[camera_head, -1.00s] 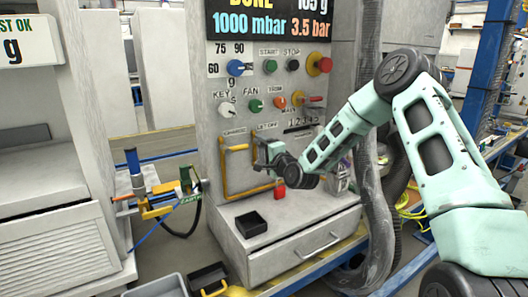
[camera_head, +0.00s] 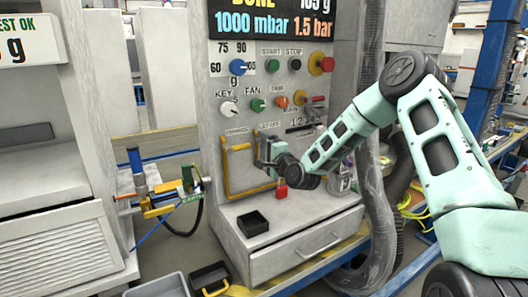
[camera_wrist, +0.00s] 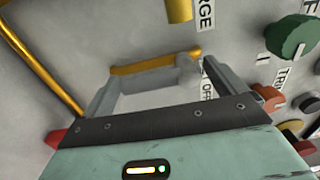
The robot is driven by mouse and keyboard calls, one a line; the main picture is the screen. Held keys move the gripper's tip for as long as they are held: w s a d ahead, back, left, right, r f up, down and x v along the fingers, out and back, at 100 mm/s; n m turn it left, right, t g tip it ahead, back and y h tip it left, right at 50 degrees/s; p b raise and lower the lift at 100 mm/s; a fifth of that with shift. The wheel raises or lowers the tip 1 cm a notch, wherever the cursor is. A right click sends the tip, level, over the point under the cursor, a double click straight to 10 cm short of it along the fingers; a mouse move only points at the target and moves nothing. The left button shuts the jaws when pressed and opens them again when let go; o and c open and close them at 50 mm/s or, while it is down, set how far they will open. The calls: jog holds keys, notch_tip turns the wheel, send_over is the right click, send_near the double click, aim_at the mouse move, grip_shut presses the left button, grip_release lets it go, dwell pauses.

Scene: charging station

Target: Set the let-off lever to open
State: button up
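The let-off lever (camera_wrist: 150,64) is a yellow bar on a grey hub beside the partly hidden "OFF" lettering in the wrist view. From the hub it runs left in that picture, which is down the panel as the lettering stands. My gripper (camera_wrist: 162,82) is open, its fingertips apart, with the bar showing across the gap between them. I cannot tell whether a finger touches the bar. In the head view my gripper (camera_head: 262,150) is at the panel below the let-off label and hides most of the lever. The pressure display (camera_head: 272,24) reads 1000 mbar and 1.5 bar.
The yellow charge lever (camera_head: 239,147) is close on the left of my gripper, with a yellow tube frame around that side. Knobs and buttons, including the green fan knob (camera_head: 257,104), are above. A red padlock-like block (camera_head: 281,190) and a black tray (camera_head: 252,223) are below.

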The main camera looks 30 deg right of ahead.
jog(key=s+b, duration=0.1)
jog(key=s, duration=1.6)
jog(key=shift+s+d, duration=0.2)
jog(key=shift+d, duration=0.1)
jog(key=shift+a, duration=0.1)
